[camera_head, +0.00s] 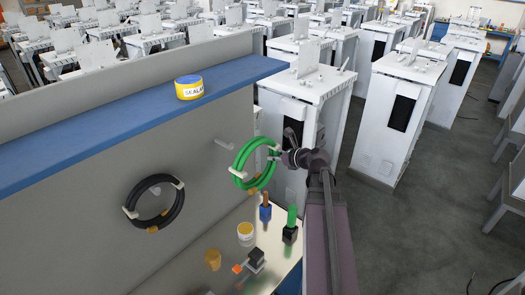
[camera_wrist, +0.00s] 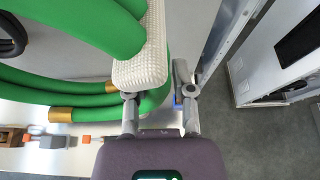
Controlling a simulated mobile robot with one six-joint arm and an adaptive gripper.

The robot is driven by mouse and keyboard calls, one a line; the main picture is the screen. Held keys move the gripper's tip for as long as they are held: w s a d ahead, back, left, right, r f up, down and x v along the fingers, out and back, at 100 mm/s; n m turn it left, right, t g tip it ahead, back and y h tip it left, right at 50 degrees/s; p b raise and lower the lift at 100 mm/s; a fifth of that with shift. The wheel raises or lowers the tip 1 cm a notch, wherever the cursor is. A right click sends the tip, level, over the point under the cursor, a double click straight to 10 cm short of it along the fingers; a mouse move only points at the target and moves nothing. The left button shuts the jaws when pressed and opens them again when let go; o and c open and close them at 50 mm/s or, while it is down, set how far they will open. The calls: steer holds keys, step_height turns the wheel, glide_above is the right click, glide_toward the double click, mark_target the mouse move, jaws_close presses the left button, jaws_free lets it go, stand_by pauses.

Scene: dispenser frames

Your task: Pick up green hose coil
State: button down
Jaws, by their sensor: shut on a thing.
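The green hose coil (camera_head: 240,160) hangs in front of the grey wall panel, beside white holder pegs (camera_head: 238,174). My gripper (camera_head: 277,156) is at the right side of the coil. In the wrist view the green hose (camera_wrist: 60,92) fills the left side, with a brass fitting (camera_wrist: 60,115). My gripper (camera_wrist: 158,92) has one finger on each side of a hose section and is shut on it.
A black hose coil (camera_head: 133,192) hangs to the left. A yellow tape roll (camera_head: 189,87) sits on the blue ledge (camera_head: 110,112). Below, a bright shelf (camera_head: 195,248) holds blue and green-topped tools, a yellow-and-white pot (camera_head: 245,233) and small parts. White cabinets (camera_head: 300,120) stand behind.

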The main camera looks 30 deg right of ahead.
steer(key=shift+s+d, duration=0.35)
steer(key=shift+s, duration=0.5)
steer(key=shift+s+d, duration=0.35)
steer(key=shift+s, duration=0.45)
step_height(320, 180, down, 8)
steer(key=b, duration=0.7)
steer(key=shift+r, duration=0.25)
steer(key=shift+d, duration=0.1)
